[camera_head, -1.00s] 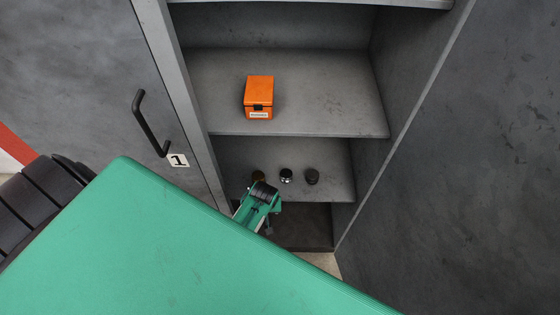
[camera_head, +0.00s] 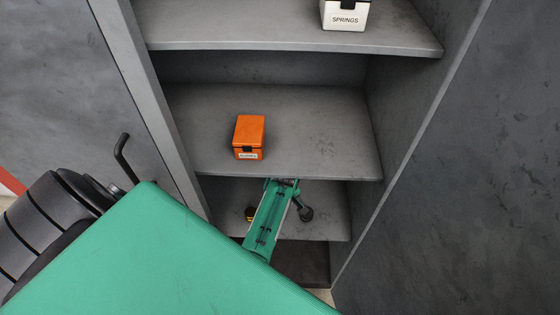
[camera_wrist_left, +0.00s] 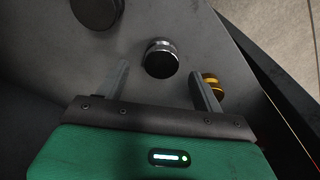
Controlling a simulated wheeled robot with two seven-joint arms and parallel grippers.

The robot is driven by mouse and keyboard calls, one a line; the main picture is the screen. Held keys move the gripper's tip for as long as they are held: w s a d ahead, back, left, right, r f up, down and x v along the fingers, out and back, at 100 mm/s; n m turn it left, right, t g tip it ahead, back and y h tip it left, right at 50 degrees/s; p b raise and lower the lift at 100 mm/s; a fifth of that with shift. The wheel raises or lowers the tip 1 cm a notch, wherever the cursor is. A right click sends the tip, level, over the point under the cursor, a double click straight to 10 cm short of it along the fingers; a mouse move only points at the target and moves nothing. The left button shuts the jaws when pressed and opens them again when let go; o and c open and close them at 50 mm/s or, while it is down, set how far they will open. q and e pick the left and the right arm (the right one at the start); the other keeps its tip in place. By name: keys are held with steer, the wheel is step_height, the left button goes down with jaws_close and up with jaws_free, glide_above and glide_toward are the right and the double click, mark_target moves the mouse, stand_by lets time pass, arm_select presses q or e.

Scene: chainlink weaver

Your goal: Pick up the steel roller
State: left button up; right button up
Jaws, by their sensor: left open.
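Three short rollers stand on the lower shelf. In the left wrist view the steel roller (camera_wrist_left: 161,58), with a shiny rim and dark top, lies just ahead of and between the two fingers of my left gripper (camera_wrist_left: 160,70). The jaws are open, with a gap on each side of it. In the head view my green arm hides the steel roller. A brass roller (camera_wrist_left: 213,84) is close by the right finger; it also shows in the head view (camera_head: 250,214). A larger dark roller (camera_wrist_left: 97,11) is at the upper left, and in the head view (camera_head: 306,214) right of my arm.
The lower shelf (camera_head: 333,213) lies under a middle shelf (camera_head: 320,140) with an orange box (camera_head: 249,137). A white box labelled SPRINGS (camera_head: 344,15) is on the upper shelf. Cabinet walls close in both sides. A black door handle (camera_head: 125,160) is at left.

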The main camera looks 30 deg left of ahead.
arm_select(q)
steer(key=shift+a+f, duration=0.2)
steer(key=shift+f, duration=1.9)
steer(key=c, duration=1.3)
